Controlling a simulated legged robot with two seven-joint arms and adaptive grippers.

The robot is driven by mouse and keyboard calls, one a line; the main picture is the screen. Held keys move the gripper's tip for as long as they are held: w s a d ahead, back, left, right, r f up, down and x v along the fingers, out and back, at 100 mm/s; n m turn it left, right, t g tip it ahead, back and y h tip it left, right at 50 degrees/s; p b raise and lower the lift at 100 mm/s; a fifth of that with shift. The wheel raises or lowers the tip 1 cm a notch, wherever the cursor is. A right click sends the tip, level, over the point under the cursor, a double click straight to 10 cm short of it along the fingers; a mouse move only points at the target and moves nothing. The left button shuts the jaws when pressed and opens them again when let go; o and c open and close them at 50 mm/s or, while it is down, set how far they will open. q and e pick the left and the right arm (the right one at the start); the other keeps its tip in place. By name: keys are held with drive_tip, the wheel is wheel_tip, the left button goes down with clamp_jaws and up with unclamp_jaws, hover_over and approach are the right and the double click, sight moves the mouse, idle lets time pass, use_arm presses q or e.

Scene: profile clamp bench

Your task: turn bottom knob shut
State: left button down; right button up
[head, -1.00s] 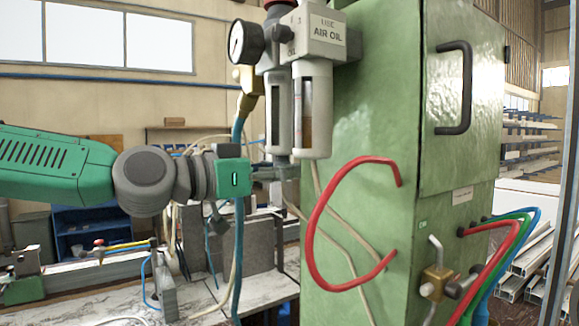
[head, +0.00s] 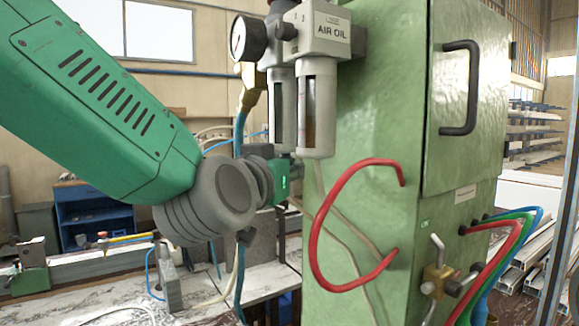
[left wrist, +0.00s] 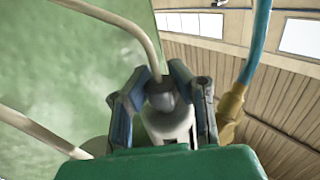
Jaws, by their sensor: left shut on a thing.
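The bottom knob (left wrist: 163,98) is a small dark grey piece at the end of a pale bowl (left wrist: 168,124) in the left wrist view. My left gripper (left wrist: 160,84) has its two dark fingers on either side of the knob and is shut on it. In the head view the green left gripper body (head: 283,181) sits just under the left filter bowl (head: 283,108). The knob and fingertips are mostly hidden there. The right filter bowl (head: 317,108) hangs beside it. My right gripper is not in view.
A green cabinet (head: 385,130) stands close on the right, with a red hose (head: 318,225) looping off it. A pressure gauge (head: 247,38) and a blue hose (head: 240,190) are close by. A brass valve (head: 436,280) is low on the cabinet.

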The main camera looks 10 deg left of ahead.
use_arm(q)
drive_tip(key=shift+f, duration=0.35)
drive_tip(key=c, duration=1.6)
unclamp_jaws()
drive_tip(key=shift+s, duration=0.1)
drive_tip(key=o, duration=0.3)
drive_tip(key=shift+s+r, duration=0.1)
drive_tip(key=shift+r, duration=0.2)
drive_tip(key=shift+s, duration=0.15)
drive_tip(key=s+a, duration=0.1)
drive_tip(key=s, duration=1)
drive_tip(key=shift+s+a, duration=0.35)
drive_tip(key=shift+s, duration=0.05)
drive_tip(key=shift+d, duration=0.2)
